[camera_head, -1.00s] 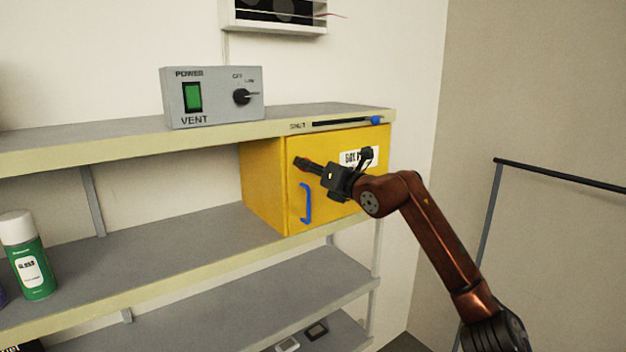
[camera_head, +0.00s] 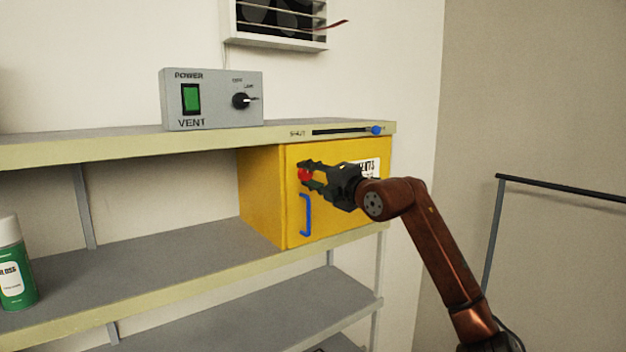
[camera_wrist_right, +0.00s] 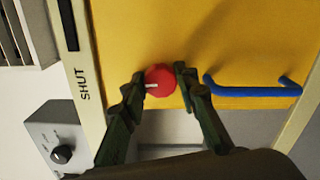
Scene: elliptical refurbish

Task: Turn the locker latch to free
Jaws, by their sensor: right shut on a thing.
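The yellow locker (camera_head: 262,200) stands on the shelf, its door closed. The latch is a round red knob (camera_head: 304,175) on the door, above the blue handle (camera_head: 307,215). My right gripper (camera_head: 308,175) is at the knob with one finger above and one below it. In the right wrist view the red knob (camera_wrist_right: 160,80), with a short white mark, sits between the fingertips of my right gripper (camera_wrist_right: 158,84), which is shut on it. The blue handle (camera_wrist_right: 250,90) lies to the right there, clear of the fingers. My left gripper is not in view.
A grey vent box (camera_head: 212,98) with a green switch and black dial stands on the top shelf. A slider with a blue knob (camera_head: 376,130) is on the shelf edge above the locker. A green spray can (camera_head: 14,270) stands at the far left.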

